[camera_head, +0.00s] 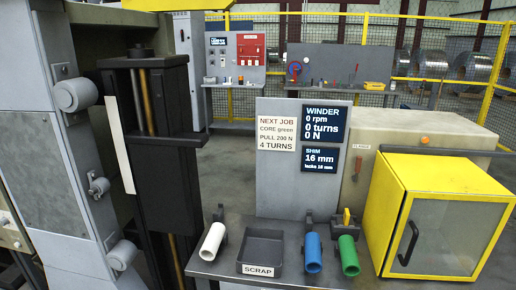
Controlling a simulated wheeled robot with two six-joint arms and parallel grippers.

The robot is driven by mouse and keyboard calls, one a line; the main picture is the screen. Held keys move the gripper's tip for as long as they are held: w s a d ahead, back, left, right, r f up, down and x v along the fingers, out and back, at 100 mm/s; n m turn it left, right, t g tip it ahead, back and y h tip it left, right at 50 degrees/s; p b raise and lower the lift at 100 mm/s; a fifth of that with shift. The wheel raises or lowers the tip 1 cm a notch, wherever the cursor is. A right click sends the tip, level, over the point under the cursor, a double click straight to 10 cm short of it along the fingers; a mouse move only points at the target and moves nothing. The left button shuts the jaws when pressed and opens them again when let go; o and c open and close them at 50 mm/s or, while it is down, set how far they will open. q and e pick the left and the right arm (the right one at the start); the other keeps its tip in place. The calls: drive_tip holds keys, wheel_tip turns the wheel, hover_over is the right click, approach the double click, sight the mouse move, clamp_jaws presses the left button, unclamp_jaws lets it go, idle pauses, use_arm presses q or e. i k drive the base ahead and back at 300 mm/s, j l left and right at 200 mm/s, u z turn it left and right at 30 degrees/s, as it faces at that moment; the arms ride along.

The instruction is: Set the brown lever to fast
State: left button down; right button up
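A small reddish-brown lever (357,167) stands on the front face of the beige cabinet (395,150), just right of the grey display panel. A small white label (360,146) with dark lettering is above it, too small to read. I cannot make out any fast or slow marking, so the lever's setting cannot be told. Neither of my grippers shows in the head view.
The grey panel (275,190) carries a job note and screens, including "WINDER 0 rpm". A grey bench holds a scrap tray (262,269) and white (212,242), blue (313,254) and green (348,256) tubes. A yellow box (390,192) with a clear door stands right, near the lever.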

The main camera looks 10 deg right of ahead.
sight(359, 159)
drive_tip(key=i+j+z, duration=0.15)
drive_tip(key=j, duration=0.2)
drive_tip(key=i+j+z, duration=0.15)
drive_tip(key=j, duration=0.25)
drive_tip(key=i+j+z, duration=0.2)
drive_tip(key=j, duration=0.2)
drive_tip(key=j+z, duration=0.15)
drive_tip(key=j, duration=0.25)
